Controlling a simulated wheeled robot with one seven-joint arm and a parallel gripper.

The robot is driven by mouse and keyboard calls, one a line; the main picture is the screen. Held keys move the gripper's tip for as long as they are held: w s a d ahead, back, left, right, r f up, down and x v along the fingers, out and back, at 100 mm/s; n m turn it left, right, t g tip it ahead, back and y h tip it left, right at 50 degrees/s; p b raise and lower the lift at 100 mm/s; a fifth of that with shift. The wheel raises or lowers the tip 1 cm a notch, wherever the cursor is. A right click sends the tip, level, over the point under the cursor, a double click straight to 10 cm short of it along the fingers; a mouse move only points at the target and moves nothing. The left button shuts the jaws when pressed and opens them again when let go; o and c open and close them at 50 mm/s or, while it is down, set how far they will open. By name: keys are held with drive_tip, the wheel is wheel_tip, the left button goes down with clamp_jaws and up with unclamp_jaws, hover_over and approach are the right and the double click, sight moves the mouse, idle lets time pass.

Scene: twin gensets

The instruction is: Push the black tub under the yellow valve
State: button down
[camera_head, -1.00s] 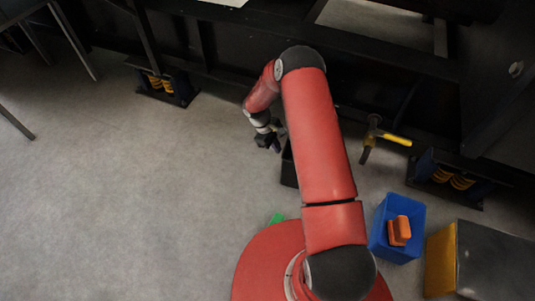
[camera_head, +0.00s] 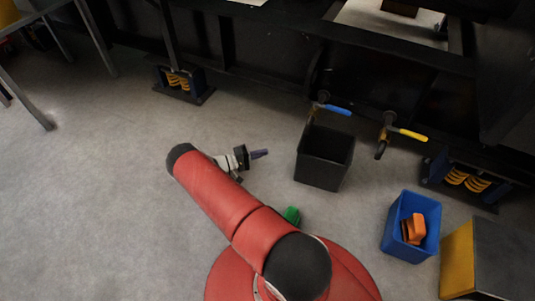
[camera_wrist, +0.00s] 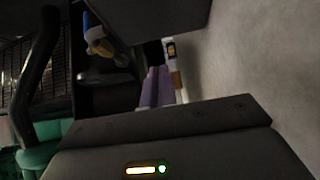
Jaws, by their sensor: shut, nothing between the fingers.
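The black tub (camera_head: 318,172) stands upright and open on the floor in the head view, just in front of the blue-handled valve (camera_head: 335,108). The yellow valve (camera_head: 408,133) is to the tub's right, on the dark frame; the tub is not beneath it. My gripper (camera_head: 262,154) is left of the tub, apart from it, with its purple fingers shut and empty, pointing toward the tub's left side. The fingers also show in the wrist view (camera_wrist: 155,87). A dark shape at the top of the wrist view may be the tub; I cannot tell.
A blue bin (camera_head: 393,240) with orange items stands right of my base, beside a yellow and dark box (camera_head: 480,255). A green object (camera_head: 292,215) lies by my base. Spring mounts (camera_head: 180,84) stand left and right (camera_head: 465,180) along the frame.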

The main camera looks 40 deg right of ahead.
drive_tip(key=s+d, duration=0.6)
drive_tip(key=d, duration=0.4)
drive_tip(key=shift+s+d, duration=0.2)
drive_tip(key=shift+d, duration=0.15)
